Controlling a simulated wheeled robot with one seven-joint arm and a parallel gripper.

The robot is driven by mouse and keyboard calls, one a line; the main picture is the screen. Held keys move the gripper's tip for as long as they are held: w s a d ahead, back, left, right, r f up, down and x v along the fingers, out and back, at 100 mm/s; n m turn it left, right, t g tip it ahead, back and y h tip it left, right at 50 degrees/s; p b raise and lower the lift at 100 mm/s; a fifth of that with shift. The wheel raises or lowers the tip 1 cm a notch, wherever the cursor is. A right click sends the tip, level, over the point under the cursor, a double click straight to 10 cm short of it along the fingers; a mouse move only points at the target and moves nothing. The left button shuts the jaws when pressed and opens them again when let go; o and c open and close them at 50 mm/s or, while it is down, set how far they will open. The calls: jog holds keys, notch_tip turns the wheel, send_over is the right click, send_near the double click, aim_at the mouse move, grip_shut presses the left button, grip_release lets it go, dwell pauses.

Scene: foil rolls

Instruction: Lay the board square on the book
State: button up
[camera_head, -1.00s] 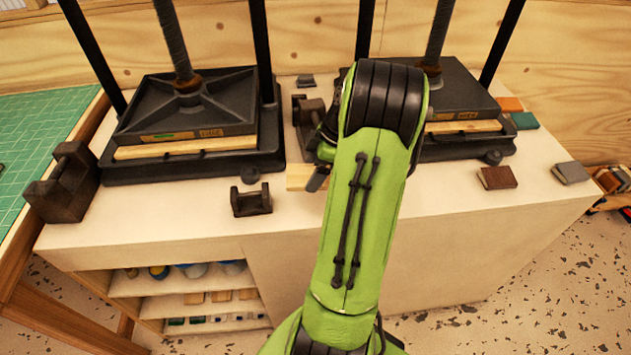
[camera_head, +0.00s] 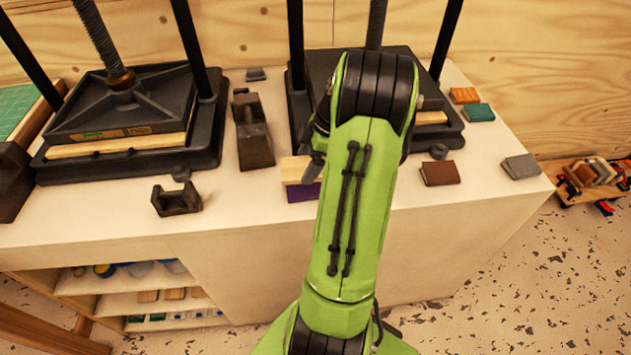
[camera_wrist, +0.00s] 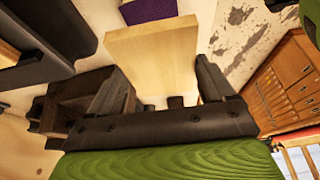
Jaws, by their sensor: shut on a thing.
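The board (camera_wrist: 152,50), a pale wooden slab, is held between the two dark fingers of my gripper (camera_wrist: 160,68) in the wrist view. In the head view the board (camera_head: 297,168) shows left of my arm, which hides its right part. A purple book (camera_head: 303,192) lies on the bench just in front of the board's near edge in that view. In the wrist view the purple book (camera_wrist: 148,11) shows beyond the board's far end. I cannot tell whether board and book touch. My gripper (camera_head: 314,170) is mostly hidden by my arm in the head view.
Two black presses stand on the bench, one left (camera_head: 130,110) and one behind my arm (camera_head: 436,128). A dark block (camera_head: 253,140) and a small dark cradle (camera_head: 177,200) are left of the board. Brown (camera_head: 440,173), grey (camera_head: 521,166), teal (camera_head: 479,112) and orange (camera_head: 464,95) books lie right.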

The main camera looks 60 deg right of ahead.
notch_tip(320, 180, down, 6)
jog(key=shift+r+b, duration=0.1)
jog(key=shift+b, duration=0.4)
